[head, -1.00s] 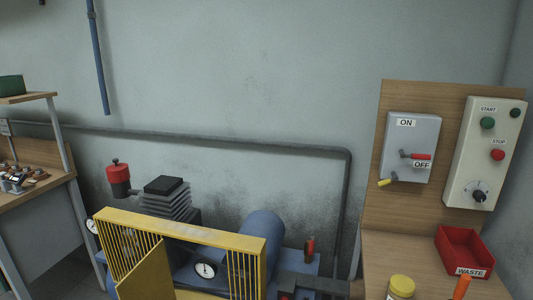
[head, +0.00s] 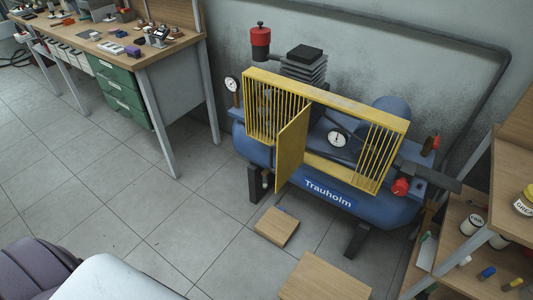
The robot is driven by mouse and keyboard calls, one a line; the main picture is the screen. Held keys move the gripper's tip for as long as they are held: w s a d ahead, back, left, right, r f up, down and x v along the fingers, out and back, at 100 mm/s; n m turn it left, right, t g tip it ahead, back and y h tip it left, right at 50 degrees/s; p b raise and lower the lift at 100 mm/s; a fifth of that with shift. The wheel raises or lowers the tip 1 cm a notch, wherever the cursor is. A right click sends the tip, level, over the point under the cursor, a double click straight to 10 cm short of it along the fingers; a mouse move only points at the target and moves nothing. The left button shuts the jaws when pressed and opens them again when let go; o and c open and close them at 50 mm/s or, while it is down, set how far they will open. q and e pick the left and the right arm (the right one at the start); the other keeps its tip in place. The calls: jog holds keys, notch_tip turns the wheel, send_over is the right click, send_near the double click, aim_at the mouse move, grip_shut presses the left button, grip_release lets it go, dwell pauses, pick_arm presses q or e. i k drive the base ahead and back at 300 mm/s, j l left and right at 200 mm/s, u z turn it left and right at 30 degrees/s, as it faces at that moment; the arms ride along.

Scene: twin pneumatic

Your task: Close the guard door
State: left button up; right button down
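The guard door (head: 293,150) is a yellow panel in the middle of the yellow guard frame (head: 335,92). It stands open, swung outward from the frame toward me. The frame's barred sections (head: 378,155) are on either side of the opening. Through the opening a round gauge (head: 337,138) and part of the blue compressor show. The guard is mounted on the blue compressor tank (head: 325,193) marked "Trauholm". Neither of my grippers is in view.
A workbench (head: 150,50) with green drawers stands at the left. A wooden shelf unit (head: 478,215) with jars is at the right. Wooden blocks (head: 277,227) and (head: 325,280) lie in front of the compressor. The tiled floor (head: 110,200) at left is clear.

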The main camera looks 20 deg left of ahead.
aim_at(291, 145)
jog(key=j+z, duration=0.25)
jog(key=j, duration=0.55)
jog(key=k+j+z, duration=0.1)
jog(key=j+z, duration=0.15)
jog(key=j, duration=0.55)
jog(key=i+j+z, duration=0.2)
jog(key=i+j, duration=0.2)
jog(key=j, duration=0.25)
jog(key=i+j+z, duration=0.1)
jog(key=i+j, duration=0.1)
jog(key=j, duration=0.1)
